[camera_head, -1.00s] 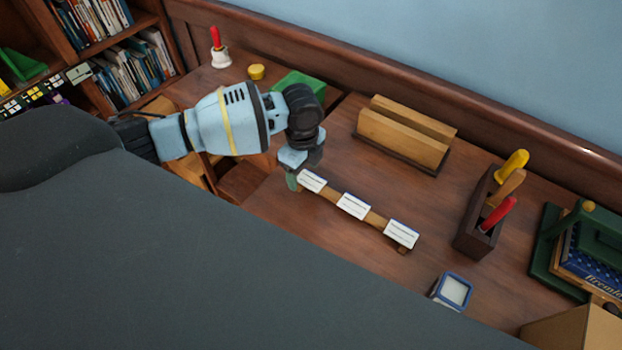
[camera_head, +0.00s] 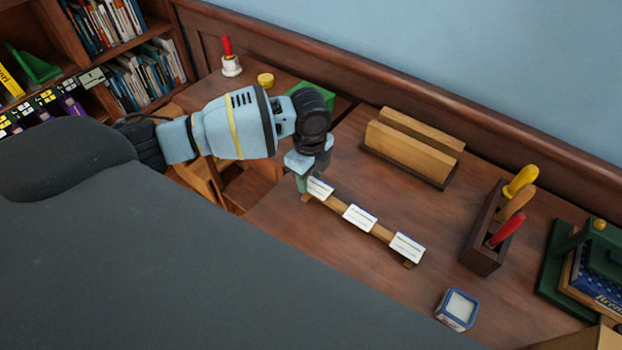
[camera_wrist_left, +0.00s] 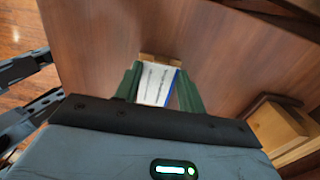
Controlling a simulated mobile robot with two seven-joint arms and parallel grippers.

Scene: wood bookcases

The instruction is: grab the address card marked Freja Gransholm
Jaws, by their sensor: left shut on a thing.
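Three white address cards stand in a row on a narrow wooden rail on the desk: a left card (camera_head: 320,187), a middle card (camera_head: 360,217) and a right card (camera_head: 407,247). Their print is too small to read. The wooden rail (camera_head: 383,233) runs slantwise under them. My left gripper (camera_head: 305,184) is at the rail's left end, shut on the left card. In the left wrist view the card (camera_wrist_left: 156,84) sits between the two green fingers, with the rail's end (camera_wrist_left: 160,58) just beyond it.
A wooden letter holder (camera_head: 413,150) stands behind the rail. A dark box of coloured-handled tools (camera_head: 482,235) is to the right, with a small blue-edged block (camera_head: 457,309) nearer.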

